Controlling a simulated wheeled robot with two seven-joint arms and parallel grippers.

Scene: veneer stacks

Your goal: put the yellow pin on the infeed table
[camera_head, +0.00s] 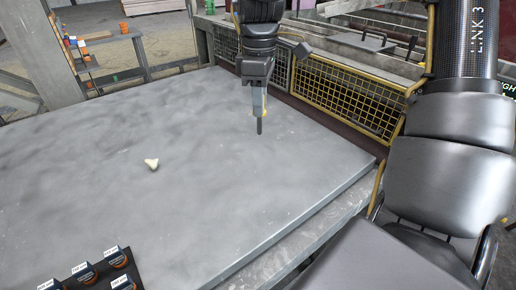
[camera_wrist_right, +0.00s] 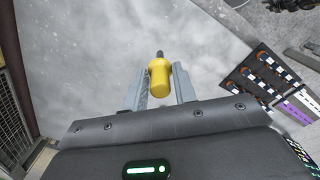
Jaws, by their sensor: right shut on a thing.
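My right gripper (camera_head: 260,116) is over the far right part of a large grey table (camera_head: 190,210), likely the infeed table, and points down. It is shut on the yellow pin; in the right wrist view the yellow pin (camera_wrist_right: 159,79) sits between the two fingers, its dark tip pointing away from the palm. In the head view only a little yellow shows at the fingertips, with the dark tip below. I cannot tell whether the tip touches the table. My left gripper is not in view.
A small cream-coloured piece (camera_head: 151,163) lies on the table left of the gripper. A dark rack with labelled round items (camera_head: 88,274) stands at the near left. Yellow-framed mesh guards (camera_head: 345,95) run along the far right edge.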

